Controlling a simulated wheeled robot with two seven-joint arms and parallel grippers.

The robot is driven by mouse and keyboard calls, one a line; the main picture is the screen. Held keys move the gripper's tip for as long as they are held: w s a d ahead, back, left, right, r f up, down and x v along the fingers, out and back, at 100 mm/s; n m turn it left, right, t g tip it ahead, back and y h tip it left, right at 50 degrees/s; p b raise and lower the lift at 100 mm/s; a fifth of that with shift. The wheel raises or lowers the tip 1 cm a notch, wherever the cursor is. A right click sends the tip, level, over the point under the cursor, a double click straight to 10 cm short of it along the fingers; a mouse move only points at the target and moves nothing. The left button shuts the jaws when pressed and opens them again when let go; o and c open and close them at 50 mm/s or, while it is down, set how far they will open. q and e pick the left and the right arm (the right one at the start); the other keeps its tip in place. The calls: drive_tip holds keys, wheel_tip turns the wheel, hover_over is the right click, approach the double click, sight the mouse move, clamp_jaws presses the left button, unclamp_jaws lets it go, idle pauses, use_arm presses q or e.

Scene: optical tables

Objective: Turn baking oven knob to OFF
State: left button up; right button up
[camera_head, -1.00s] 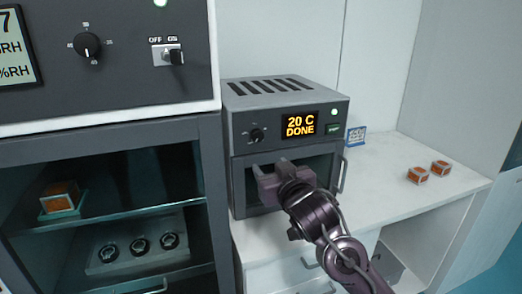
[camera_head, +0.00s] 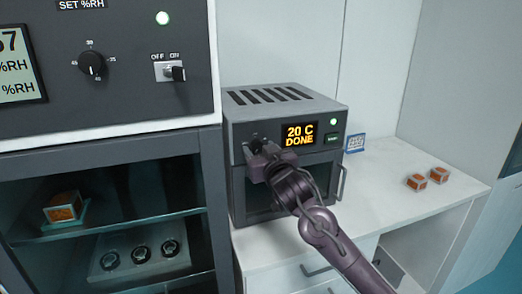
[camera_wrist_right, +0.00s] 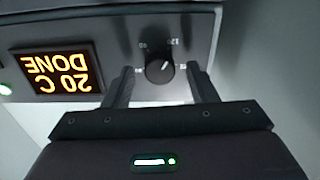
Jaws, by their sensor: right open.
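The baking oven (camera_head: 285,102) is a small grey unit on the white counter, its display (camera_head: 299,134) reading "20 C DONE". Its black round knob (camera_wrist_right: 160,67) shows in the right wrist view, with a white pointer mark and numbers around it. In the head view the knob is mostly hidden by my right gripper (camera_head: 256,148), which is in front of the oven's panel. In the wrist view the right gripper (camera_wrist_right: 161,82) is open, one finger on each side of the knob, with gaps visible. My left gripper is not in view.
A larger cabinet (camera_head: 100,70) with a dial (camera_head: 91,63) and an OFF/ON switch (camera_head: 172,72) stands at left. Two orange-and-white boxes (camera_head: 428,178) and a small blue-edged card (camera_head: 355,143) are on the counter (camera_head: 400,205). The oven door handle (camera_head: 341,183) sticks out.

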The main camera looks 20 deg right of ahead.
drive_tip(key=shift+c, duration=0.4)
drive_tip(key=c, duration=0.9)
